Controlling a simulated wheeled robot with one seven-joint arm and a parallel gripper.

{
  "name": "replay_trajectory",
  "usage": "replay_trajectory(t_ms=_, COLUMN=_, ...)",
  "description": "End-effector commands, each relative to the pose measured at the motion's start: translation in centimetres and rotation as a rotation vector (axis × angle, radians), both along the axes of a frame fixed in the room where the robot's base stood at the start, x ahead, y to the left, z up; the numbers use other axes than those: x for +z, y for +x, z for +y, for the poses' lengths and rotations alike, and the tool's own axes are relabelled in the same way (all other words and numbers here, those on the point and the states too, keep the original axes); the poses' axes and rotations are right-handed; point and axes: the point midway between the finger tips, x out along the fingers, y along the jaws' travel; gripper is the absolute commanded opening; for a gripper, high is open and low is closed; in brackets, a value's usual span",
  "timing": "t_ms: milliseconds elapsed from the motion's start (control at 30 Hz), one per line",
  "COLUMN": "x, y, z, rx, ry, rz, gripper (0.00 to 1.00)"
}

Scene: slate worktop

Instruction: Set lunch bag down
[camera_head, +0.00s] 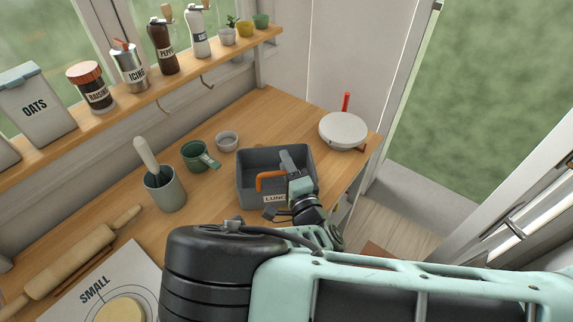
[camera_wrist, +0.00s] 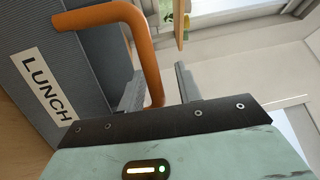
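The lunch bag (camera_head: 247,193) is a grey open-topped box with an orange handle (camera_head: 268,181) and a white LUNCH label. It appears to rest upright on the wooden worktop (camera_head: 215,190), near its right end. My gripper (camera_head: 287,163) is over the bag, beside the handle. In the wrist view, the bag (camera_wrist: 88,65) fills the left side and its handle (camera_wrist: 147,55) comes down between my two fingertips (camera_wrist: 158,90). The left finger is close to the handle; a clear gap shows to the right finger. The bag's underside is hidden.
A white round lidded pan (camera_head: 343,130) stands right of the bag. A green cup (camera_head: 196,156), a small bowl (camera_head: 227,141) and a mortar with pestle (camera_head: 164,190) stand left. A rolling pin (camera_head: 75,262) and SMALL mat (camera_head: 85,285) lie lower left. A shelf (camera_head: 130,95) runs above.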

Motion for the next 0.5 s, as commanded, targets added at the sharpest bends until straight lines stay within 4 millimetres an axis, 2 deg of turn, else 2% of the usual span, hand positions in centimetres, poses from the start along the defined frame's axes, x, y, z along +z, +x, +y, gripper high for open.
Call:
replay_trajectory(t_ms=267, x=0.0, y=-0.2, z=0.0, rx=0.0, ry=0.0, rz=0.0, gripper=0.34)
replay_trajectory(t_ms=367, x=-0.3, y=-0.9, z=-0.3, rx=0.0, ry=-0.001, rz=0.001, gripper=0.34)
replay_trajectory(t_ms=500, x=-0.6, y=-3.2, z=-1.1, rx=0.002, ry=-0.004, rz=0.001, gripper=0.34)
